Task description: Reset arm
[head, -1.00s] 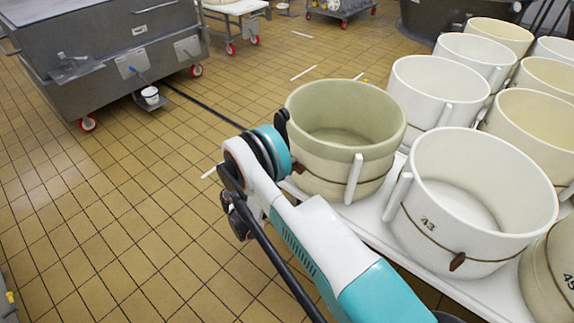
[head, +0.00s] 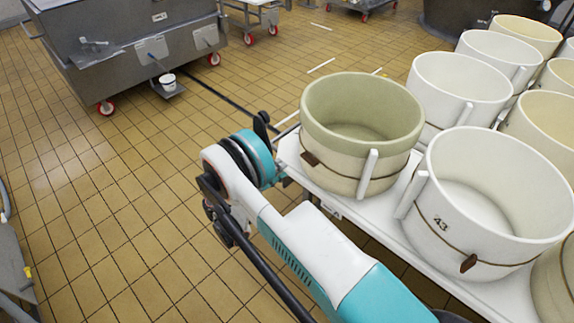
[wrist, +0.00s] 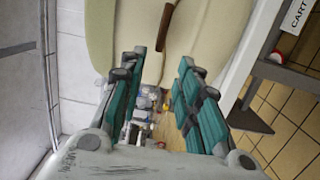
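My gripper shows in the wrist view (wrist: 160,85) with its two teal-padded fingers apart and nothing between them. A cream tub with a greenish rim (head: 362,125) fills the top of the wrist view (wrist: 150,40), beyond the fingertips; whether they touch it I cannot tell. In the head view my arm reaches up from the bottom to the left of this tub, and its wrist end is beside the white cart's corner. The fingers are mostly hidden there.
A white cart top (head: 308,170) holds several white tubs, including one marked 43 (head: 490,205). A grey metal vat on red wheels (head: 130,45) stands at the back left. A grey frame (head: 12,260) is at the left edge. The tiled floor (head: 110,190) between is clear.

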